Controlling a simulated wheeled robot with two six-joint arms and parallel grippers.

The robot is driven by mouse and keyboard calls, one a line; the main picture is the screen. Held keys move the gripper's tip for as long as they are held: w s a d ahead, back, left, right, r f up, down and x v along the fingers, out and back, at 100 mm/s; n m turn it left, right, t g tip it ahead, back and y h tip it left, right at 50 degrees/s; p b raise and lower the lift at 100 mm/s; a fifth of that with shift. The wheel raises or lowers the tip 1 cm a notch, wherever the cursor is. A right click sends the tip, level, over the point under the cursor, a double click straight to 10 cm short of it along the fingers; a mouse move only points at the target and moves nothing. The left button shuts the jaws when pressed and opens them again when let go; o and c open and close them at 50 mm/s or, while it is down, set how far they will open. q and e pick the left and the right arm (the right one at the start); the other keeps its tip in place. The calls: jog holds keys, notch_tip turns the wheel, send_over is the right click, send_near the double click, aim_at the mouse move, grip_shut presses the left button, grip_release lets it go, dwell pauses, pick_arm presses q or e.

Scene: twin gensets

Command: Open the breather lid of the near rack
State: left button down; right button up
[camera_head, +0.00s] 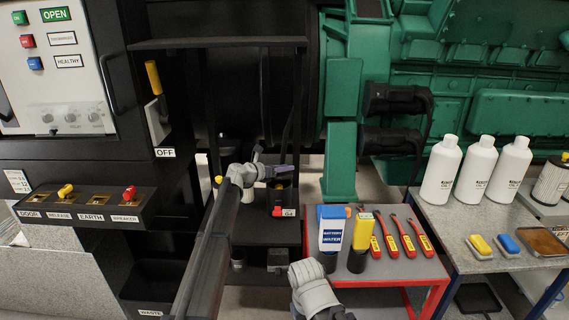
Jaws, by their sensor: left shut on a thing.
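The near rack appears to be the low black rack (262,232) in the middle, below the dark engine end. A small black unit (284,190) with a red part and a "G4" label stands on it. My left arm reaches up from the bottom, and my left gripper (264,172) is at the top of this unit. Its fingers are shut on a small part there, seemingly the breather lid; the gripper mostly hides it, and how far the lid is raised cannot be told. Part of my right arm shows at the bottom centre, but its gripper fingers do not.
A red-framed bench (393,268) at right holds a battery water bottle (333,232), a yellow-topped tool (362,235) and red-handled tools (408,238). Another table (470,225) carries white bottles (478,170). A control cabinet (50,90) and switch panel (90,207) stand at left.

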pick_arm(q)
jog(key=shift+w+r+n+g+y+p, duration=0.4)
jog(key=shift+w+n+g+p, duration=0.4)
jog(key=shift+p, duration=0.7)
jog(key=shift+s, duration=0.1)
jog(key=c, duration=0.6)
grip_release()
jog(key=shift+s, duration=0.1)
jog(key=p+v, duration=0.3)
jog(key=v, duration=0.4)
jog(key=shift+s+a+r, duration=0.1)
jog(key=shift+a+r, duration=0.1)
jog(key=shift+a, duration=0.15)
